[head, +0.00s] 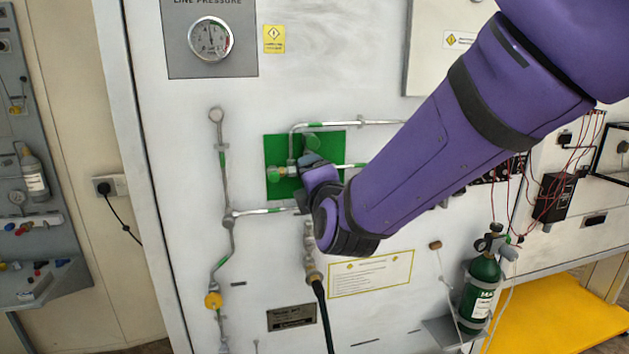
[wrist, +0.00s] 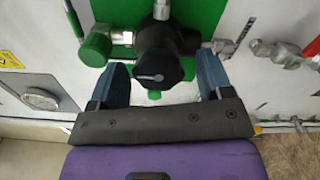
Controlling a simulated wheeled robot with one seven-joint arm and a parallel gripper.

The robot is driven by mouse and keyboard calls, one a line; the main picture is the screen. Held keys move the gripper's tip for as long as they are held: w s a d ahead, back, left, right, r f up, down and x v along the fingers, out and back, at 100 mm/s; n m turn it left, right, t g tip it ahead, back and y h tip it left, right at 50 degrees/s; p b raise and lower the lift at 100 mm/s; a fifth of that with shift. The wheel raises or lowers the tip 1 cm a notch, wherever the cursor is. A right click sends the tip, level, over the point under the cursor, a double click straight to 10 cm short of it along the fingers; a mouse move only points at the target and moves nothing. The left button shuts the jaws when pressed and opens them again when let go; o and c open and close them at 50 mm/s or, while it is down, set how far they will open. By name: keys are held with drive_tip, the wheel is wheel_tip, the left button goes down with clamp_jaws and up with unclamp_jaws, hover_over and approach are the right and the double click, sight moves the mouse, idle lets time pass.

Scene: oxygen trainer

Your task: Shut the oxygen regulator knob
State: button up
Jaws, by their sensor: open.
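The regulator, a black round body with a black knob (wrist: 156,70) bearing a pale mark, is mounted on a green panel (wrist: 207,12). In the wrist view my gripper (wrist: 162,62) is open, with one blue finger on each side of the knob. Gaps show between the fingers and the knob, so I see no grip. In the head view the green panel (head: 279,150) is in the middle of the white wall, and my gripper (head: 312,162) is in front of it, hiding the black knob.
A green knob (wrist: 95,49) sits just left of the regulator, close to the left finger. Metal pipes (head: 222,165) run around the panel, and a black hose (head: 322,310) hangs below. A pressure gauge (head: 210,39) is at upper left; a green cylinder (head: 480,292) stands at lower right.

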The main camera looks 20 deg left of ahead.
drive_tip(key=v, duration=1)
drive_tip(key=shift+s+d, duration=0.15)
drive_tip(key=shift+d, duration=0.05)
drive_tip(key=w+d+r+m+g+h, duration=0.1)
drive_tip(key=d+r+m+g+h, duration=0.15)
drive_tip(key=d+m, duration=0.7)
drive_tip(key=d+r+m+g+h, duration=0.1)
drive_tip(key=d+m+g, duration=0.25)
drive_tip(key=d, duration=1.05)
drive_tip(key=s+d+f+m+g+h, duration=0.2)
drive_tip(key=s+d+m+g+h, duration=0.2)
drive_tip(key=s+d+m, duration=1)
drive_tip(key=s+d+h, duration=0.1)
drive_tip(key=s+d, duration=0.1)
drive_tip(key=d, duration=0.3)
drive_tip(key=shift+s+h, duration=0.15)
drive_tip(key=shift+h, duration=0.2)
drive_tip(key=shift+d, duration=0.15)
